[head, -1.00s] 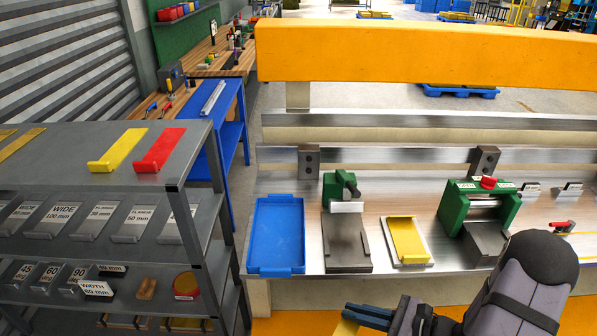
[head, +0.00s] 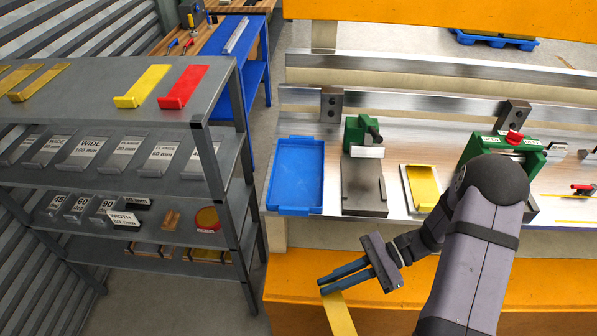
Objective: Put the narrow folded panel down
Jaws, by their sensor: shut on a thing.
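My gripper (head: 324,284) is in the lower middle of the head view, its blue fingers pointing left. It is shut on a narrow yellow folded panel (head: 339,314), which hangs below the fingers and runs out of the bottom edge of the picture. Only part of the panel shows, and its fold cannot be made out. The gripper and panel are in front of the bench (head: 333,213), over an orange surface (head: 290,290), clear of the blue tray (head: 297,176).
Beside the empty blue tray stand a green press (head: 363,183), a plate with a yellow piece (head: 424,186) and another green tool (head: 494,148), partly behind my arm. The grey shelf (head: 215,88) at left bears yellow pieces and a red piece (head: 184,86) on top.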

